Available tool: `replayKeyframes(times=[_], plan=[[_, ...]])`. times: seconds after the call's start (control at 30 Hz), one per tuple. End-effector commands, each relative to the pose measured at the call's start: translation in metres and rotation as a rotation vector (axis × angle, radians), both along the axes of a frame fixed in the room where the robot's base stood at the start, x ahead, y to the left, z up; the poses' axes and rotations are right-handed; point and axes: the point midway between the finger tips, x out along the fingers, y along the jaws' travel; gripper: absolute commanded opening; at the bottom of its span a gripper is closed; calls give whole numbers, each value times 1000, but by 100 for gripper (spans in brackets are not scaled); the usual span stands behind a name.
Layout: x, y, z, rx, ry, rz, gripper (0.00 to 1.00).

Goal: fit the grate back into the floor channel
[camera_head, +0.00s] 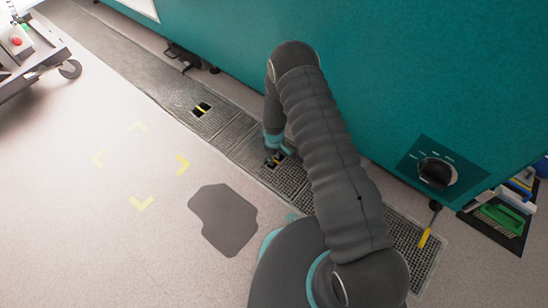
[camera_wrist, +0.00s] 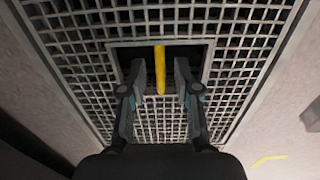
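The grate (camera_wrist: 85,70) fills most of the wrist view, a grey metal grid with a rectangular opening near its middle. A yellow bar (camera_wrist: 160,60) crosses that opening. My gripper (camera_wrist: 159,78) is open, with one finger on each side of the bar and a gap to both. The fingertips reach the opening; their depth is unclear. In the head view my gripper (camera_head: 275,152) is over a grid section (camera_head: 290,178) of the floor channel (camera_head: 135,68), along the teal cabinet. My arm hides part of this section, and I cannot tell whether it sits flush.
Another opening with a yellow bar (camera_head: 201,108) lies farther up the channel. The teal cabinet (camera_head: 180,25) borders it on the right. A wheeled cart (camera_head: 30,55) stands upper left; brushes on a dark mat (camera_head: 500,222) lie right. The floor left of the channel is mostly clear, with yellow corner marks (camera_head: 142,202).

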Motion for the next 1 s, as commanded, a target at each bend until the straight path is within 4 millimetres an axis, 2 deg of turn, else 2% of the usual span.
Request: replayKeyframes(times=[0.27, 0.43, 0.57, 0.8, 1.0], plan=[[-1, -1, -1, 0, 3, 0, 39], [-1, 0, 8, -1, 2, 0, 39], [0, 0, 28, 0, 0, 0, 39], [0, 0, 75, 1, -2, 0, 39], [0, 0, 105, 0, -1, 0, 39]])
